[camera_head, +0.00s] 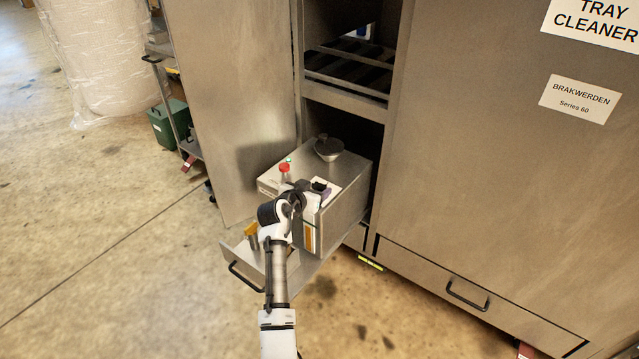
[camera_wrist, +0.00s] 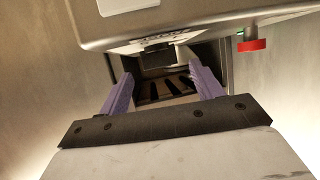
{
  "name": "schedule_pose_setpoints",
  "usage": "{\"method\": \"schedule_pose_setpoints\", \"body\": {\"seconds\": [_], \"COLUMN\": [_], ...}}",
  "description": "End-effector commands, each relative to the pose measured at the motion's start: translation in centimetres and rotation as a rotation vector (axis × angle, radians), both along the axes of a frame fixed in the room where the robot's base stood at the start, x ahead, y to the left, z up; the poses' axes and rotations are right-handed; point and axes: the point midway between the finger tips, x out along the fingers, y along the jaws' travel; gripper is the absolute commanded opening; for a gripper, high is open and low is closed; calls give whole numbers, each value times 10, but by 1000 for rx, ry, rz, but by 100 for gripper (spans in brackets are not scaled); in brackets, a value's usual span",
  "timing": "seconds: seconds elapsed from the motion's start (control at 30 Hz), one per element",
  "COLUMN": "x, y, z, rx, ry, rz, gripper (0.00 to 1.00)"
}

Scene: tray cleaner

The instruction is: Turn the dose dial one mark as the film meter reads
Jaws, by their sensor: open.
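A metal box (camera_head: 343,202) stands on a pulled-out drawer of the tray cleaner. A small black part (camera_head: 320,184), probably the dose dial, sits on a white label at its near top edge. In the wrist view a black block (camera_wrist: 157,58) shows on the box edge, just beyond and between my fingertips. My gripper (camera_wrist: 160,72) has its purple fingers apart, with nothing held. In the head view my gripper (camera_head: 319,192) is close beside the black part; contact cannot be told. A white strip with an orange bar (camera_head: 310,238) on the box front may be the film meter; its reading is illegible.
A red knob (camera_head: 285,168), also in the wrist view (camera_wrist: 251,45), stands left of the dial near a green light. A metal bowl-like cap (camera_head: 328,149) is on the box top. The drawer (camera_head: 243,259) juts out under my arm. Open floor lies left.

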Motion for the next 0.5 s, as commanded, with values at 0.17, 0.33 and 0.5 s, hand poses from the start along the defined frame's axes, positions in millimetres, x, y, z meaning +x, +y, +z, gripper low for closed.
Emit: {"method": "schedule_pose_setpoints", "body": {"seconds": [0.17,0.33,0.5], "x": [23,34,37], "y": [-12,-16,-18], "z": [-10,-15,-17], "rx": [2,1,0], "ry": [0,-1,-1], "rz": [-2,1,1], "gripper": [65,65,65]}}
